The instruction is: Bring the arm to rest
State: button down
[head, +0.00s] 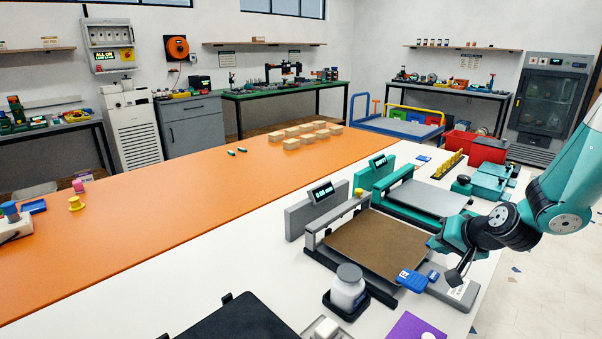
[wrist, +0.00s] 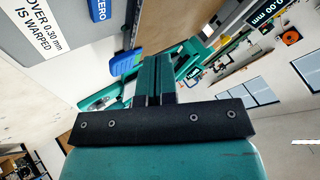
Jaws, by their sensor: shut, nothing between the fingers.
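My arm reaches in from the right edge of the head view, bent, above the near right edge of the white table. My gripper (head: 437,243) is at its end, beside the front right corner of the station with the brown plate (head: 375,245). In the wrist view my gripper (wrist: 152,80) shows its teal fingers closed together, with nothing seen between them. The exact gap to the station below is hard to tell.
A blue tagged piece (head: 412,280) and a white label (head: 457,290) lie close below my gripper. A teal-framed station (head: 430,197) stands behind, with red bins (head: 488,150) farther back. A grey-lidded jar (head: 348,287) stands left. Floor at the right is open.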

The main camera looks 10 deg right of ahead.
jog(key=s+a+r+n+g+y, duration=0.2)
jog(key=s+a+r+n, duration=0.3)
jog(key=a, duration=0.4)
jog(key=s+a+r+n+g+y, duration=0.1)
jog(key=s+a+r+n+g, duration=0.1)
jog(key=s+a+r, duration=0.55)
jog(key=s+a+r+n+g, duration=0.2)
jog(key=s+a+n, duration=0.1)
jog(key=s, duration=0.4)
jog(key=s+a+r+n+g+h+p, duration=0.1)
jog(key=s+a, duration=0.3)
jog(key=s, duration=0.4)
jog(key=shift+s+r+n+g, duration=0.2)
jog(key=shift+r+n+g, duration=0.5)
jog(key=shift+n+g, duration=0.15)
